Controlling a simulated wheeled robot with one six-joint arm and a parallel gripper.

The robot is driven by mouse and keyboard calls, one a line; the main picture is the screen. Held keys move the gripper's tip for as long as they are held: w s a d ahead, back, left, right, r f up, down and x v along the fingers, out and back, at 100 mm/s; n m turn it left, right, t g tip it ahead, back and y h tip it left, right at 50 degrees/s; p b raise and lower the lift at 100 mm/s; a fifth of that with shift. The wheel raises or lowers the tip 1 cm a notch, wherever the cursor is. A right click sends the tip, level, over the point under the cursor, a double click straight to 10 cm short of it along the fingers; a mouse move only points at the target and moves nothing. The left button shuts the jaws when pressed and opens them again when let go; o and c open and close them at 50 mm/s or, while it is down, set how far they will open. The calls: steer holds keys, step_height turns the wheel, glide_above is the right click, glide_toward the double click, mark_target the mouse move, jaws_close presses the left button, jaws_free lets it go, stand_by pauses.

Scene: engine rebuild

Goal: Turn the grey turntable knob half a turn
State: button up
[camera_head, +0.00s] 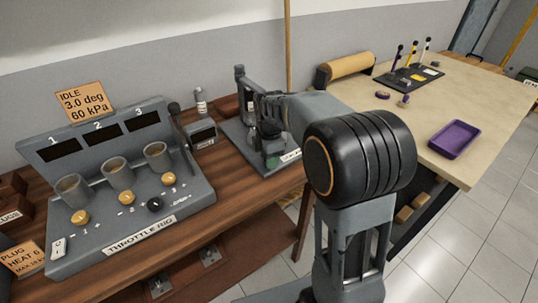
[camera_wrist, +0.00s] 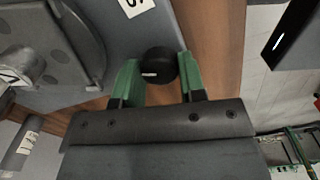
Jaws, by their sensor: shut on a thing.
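In the wrist view, a round, near-black knob (camera_wrist: 158,62) with a small pale mark sits on the grey base plate (camera_wrist: 150,28). My gripper (camera_wrist: 157,74) has its two green fingers on either side of the knob and is shut on it. A large grey round part (camera_wrist: 50,45), which may be the turntable, lies left of the knob. In the head view my gripper (camera_head: 271,160) is low over the grey stand (camera_head: 242,140) on the wooden bench; the knob is hidden there. I cannot tell how far the knob is turned.
The throttle rig (camera_head: 125,205), with three cups and yellow knobs, stands left on the bench (camera_head: 225,200). A small grey box (camera_head: 202,135) and a bottle (camera_head: 200,101) stand left of the stand. The pale table (camera_head: 440,105) at right holds a purple tray (camera_head: 455,139).

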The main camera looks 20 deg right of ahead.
steer(key=m+p, duration=0.1)
steer(key=m, duration=0.6)
steer(key=shift+p, duration=0.3)
steer(key=m, duration=0.4)
steer(key=shift+p, duration=0.35)
steer(key=m, duration=0.4)
steer(key=shift+p, duration=0.3)
steer(key=m, duration=0.4)
steer(key=m+p, duration=0.1)
steer(key=m, duration=0.3)
steer(key=shift+m, duration=0.3)
steer(key=m, duration=0.3)
steer(key=shift+m, duration=2)
